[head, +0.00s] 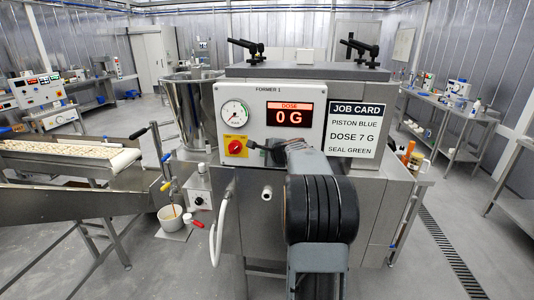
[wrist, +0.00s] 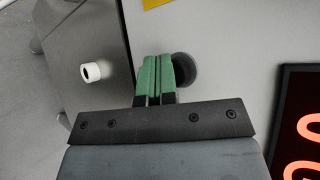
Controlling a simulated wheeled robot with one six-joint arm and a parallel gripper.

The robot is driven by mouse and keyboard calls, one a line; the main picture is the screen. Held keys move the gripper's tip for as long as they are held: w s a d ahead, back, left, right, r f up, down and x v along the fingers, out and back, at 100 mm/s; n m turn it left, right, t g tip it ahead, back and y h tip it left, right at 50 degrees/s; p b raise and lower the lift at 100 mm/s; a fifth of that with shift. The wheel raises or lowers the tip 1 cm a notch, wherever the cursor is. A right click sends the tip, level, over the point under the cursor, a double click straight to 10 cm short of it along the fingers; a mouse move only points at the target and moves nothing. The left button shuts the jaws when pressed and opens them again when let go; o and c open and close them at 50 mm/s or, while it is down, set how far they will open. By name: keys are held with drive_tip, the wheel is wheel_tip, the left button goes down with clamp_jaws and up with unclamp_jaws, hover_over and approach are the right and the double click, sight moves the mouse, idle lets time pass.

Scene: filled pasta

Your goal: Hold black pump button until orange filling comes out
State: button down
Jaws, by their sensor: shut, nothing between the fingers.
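My gripper (head: 256,147) is shut and empty at the front panel of the machine (head: 216,110), just right of the red knob. In the wrist view its green fingertips (wrist: 154,66) are together at the left edge of the round black pump button (wrist: 186,70), partly overlapping it. I cannot tell whether they touch or press it. In the head view my gripper and arm hide the button. At the left, a white cup (head: 167,223) stands under a nozzle. Orange filling (head: 173,211) shows at the cup as a thin streak; it is too small to tell whether it flows. The dose display (head: 291,115) reads 0 G.
A red knob on a yellow plate (head: 236,146) is close to my gripper. A white-ended outlet (head: 266,192) sticks out below and a white hose (head: 219,220) hangs left. A job card (head: 355,124) is at right. A steel hopper (head: 192,105) stands behind left.

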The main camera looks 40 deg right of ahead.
drive_tip(key=shift+s+a+b, duration=0.4)
drive_tip(key=shift+s+a, duration=0.1)
drive_tip(key=shift+s+a+b, duration=1.2)
drive_tip(key=shift+s+a, duration=0.55)
drive_tip(key=shift+s, duration=0.05)
drive_tip(key=s+a+f+n+g+y, duration=0.25)
drive_tip(key=s+a+f+n, duration=0.2)
drive_tip(key=f, duration=0.25)
drive_tip(key=s+a+f+n+g, duration=0.2)
drive_tip(key=s+a+n+g, duration=0.1)
drive_tip(key=s+a+n, duration=0.6)
drive_tip(key=s+a+f+n+g+h, duration=0.1)
drive_tip(key=s+a+f+n+g, duration=0.1)
drive_tip(key=s+a+n, duration=0.7)
drive_tip(key=s+a+g, duration=0.1)
drive_tip(key=a, duration=0.1)
drive_tip(key=shift+a+f, duration=0.35)
